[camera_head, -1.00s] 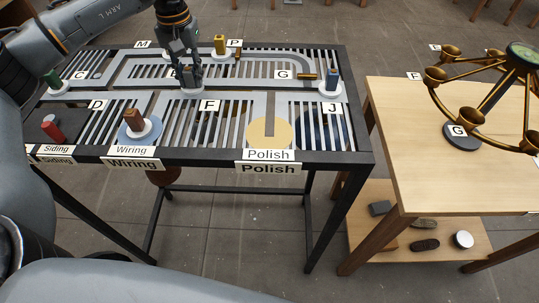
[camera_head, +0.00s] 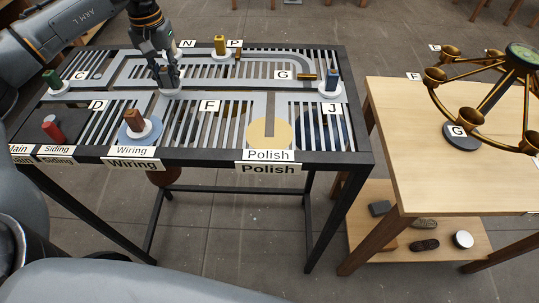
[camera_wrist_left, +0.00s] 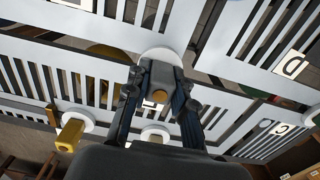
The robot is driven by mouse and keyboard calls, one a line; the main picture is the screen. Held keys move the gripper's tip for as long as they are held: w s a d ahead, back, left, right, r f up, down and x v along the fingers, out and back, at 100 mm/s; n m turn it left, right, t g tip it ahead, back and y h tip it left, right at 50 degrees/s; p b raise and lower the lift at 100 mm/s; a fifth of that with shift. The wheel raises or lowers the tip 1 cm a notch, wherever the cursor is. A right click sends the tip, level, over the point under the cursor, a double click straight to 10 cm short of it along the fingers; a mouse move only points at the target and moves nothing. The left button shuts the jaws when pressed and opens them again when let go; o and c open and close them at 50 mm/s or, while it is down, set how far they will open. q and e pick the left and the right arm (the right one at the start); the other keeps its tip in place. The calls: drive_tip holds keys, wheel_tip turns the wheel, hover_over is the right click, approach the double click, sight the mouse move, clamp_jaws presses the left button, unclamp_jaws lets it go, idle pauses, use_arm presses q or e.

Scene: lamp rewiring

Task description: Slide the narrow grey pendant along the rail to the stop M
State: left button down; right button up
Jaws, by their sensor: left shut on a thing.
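My left gripper (camera_head: 170,80) is shut on the grey pendant, which stands upright on a pale round base (camera_head: 171,91) on the rail table's middle track. In the left wrist view the grey pendant (camera_wrist_left: 160,72) sits between the two fingers of the gripper (camera_wrist_left: 160,92), its pale disc (camera_wrist_left: 160,53) just beyond. The fingers hide most of the pendant in the head view. The label M is hidden behind my left arm in the head view. My right gripper is not in view.
Other pendants stand on the table (camera_head: 360,145): green (camera_head: 51,79), yellow (camera_head: 219,45), blue (camera_head: 332,79), brown (camera_head: 134,120) and red (camera_head: 52,129). Labels N (camera_head: 187,43), P (camera_head: 235,43) and F (camera_head: 209,106) show. A wooden table (camera_head: 420,170) with a brass lamp stands right.

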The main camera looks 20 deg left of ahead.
use_arm(q)
drive_tip(key=shift+s+a+p, duration=0.45)
drive_tip(key=shift+s+a, duration=0.35)
drive_tip(key=shift+a, duration=1.95)
drive_tip(key=shift+s+a+p, duration=0.4)
drive_tip(key=shift+s+a, duration=0.4)
drive_tip(key=shift+a, duration=2)
drive_tip(key=shift+s+a+p, duration=0.45)
drive_tip(key=shift+s+a, duration=0.35)
drive_tip(key=shift+a, duration=1.95)
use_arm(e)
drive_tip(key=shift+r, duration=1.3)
use_arm(q)
drive_tip(key=shift+w+d, duration=0.1)
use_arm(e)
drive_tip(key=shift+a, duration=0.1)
